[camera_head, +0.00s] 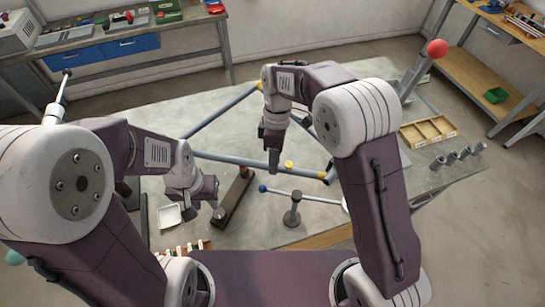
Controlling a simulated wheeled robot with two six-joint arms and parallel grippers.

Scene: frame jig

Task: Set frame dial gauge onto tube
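A bicycle-like frame of blue-grey tubes lies on the large grey table (385,205). Its near tube (230,160) runs across the middle, with yellow marks near its joints. A small yellow round thing (288,164) sits at this tube; I cannot tell whether it is the dial gauge. My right gripper (271,166) points down over the near tube, just left of the yellow thing. Its fingers look close together, but I cannot tell if they hold anything. My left gripper (215,208) is low at the left, beside a dark brown bar; its opening is unclear.
A dark post on a round base (292,217) stands in front of the tube, beside a thin rod with a blue ball end (262,188). The brown bar (234,198) and a white tray (170,215) are near my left gripper. A wooden divided tray (427,131) is at right.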

